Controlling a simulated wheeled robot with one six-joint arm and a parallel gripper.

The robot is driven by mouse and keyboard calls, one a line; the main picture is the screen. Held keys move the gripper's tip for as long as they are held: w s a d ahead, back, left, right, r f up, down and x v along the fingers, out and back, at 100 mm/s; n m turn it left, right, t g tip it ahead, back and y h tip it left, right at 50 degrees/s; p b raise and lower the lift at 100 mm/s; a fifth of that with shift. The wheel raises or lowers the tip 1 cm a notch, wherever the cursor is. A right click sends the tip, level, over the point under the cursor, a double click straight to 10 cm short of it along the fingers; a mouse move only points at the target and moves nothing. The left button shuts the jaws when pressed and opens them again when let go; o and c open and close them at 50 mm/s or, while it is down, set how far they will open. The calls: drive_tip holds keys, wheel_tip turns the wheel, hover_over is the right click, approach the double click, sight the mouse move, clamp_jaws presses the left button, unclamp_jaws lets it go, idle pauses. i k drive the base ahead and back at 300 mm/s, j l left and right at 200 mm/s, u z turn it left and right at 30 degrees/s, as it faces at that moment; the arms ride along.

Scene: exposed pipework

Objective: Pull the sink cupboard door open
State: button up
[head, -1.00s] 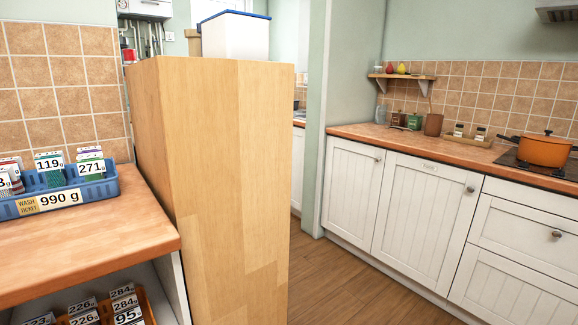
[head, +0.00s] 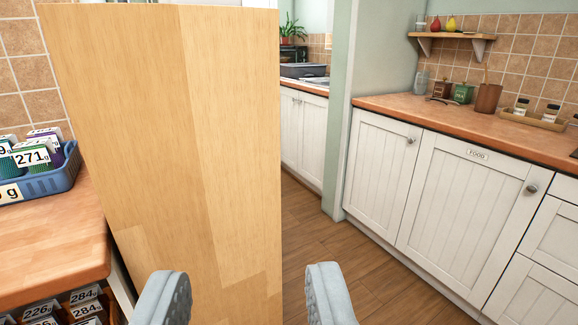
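Through the gap past the wooden panel, white cupboard doors (head: 303,135) stand below a far worktop. A metal sink edge (head: 318,80) seems to show on that worktop, beside a dark grey tub (head: 303,71). These doors look shut, and their left part is hidden by the panel. I cannot tell for sure which one is the sink cupboard door. My gripper (head: 247,288) is open and empty, its two grey fingers wide apart at the bottom of the view. It is far from the doors and touches nothing that I can see.
A tall wooden panel (head: 170,130) blocks the left and middle. A worktop (head: 45,235) with a blue basket (head: 50,180) is at left. White cupboards, one labelled FOOD (head: 470,205), line the right. Wooden floor (head: 335,255) is clear between them.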

sight(313, 110)
drive_tip(key=i+l+z, duration=0.25)
drive_tip(key=z, duration=0.15)
drive_tip(key=i+l+z, duration=0.15)
drive_tip(key=i+z, duration=0.65)
drive_tip(key=i+u, duration=0.3)
drive_tip(key=i, duration=0.3)
drive_tip(key=i+l+u, duration=0.35)
drive_tip(key=i, duration=0.3)
drive_tip(key=i+j+u, duration=0.25)
drive_tip(key=i+u, duration=0.6)
drive_tip(key=i, duration=0.3)
drive_tip(key=i+l+u, duration=0.15)
drive_tip(key=i+u, duration=0.3)
drive_tip(key=i, duration=0.15)
drive_tip(key=i+j, duration=0.1)
drive_tip(key=i, duration=0.7)
drive_tip(key=i+j, duration=0.1)
drive_tip(key=i, duration=0.65)
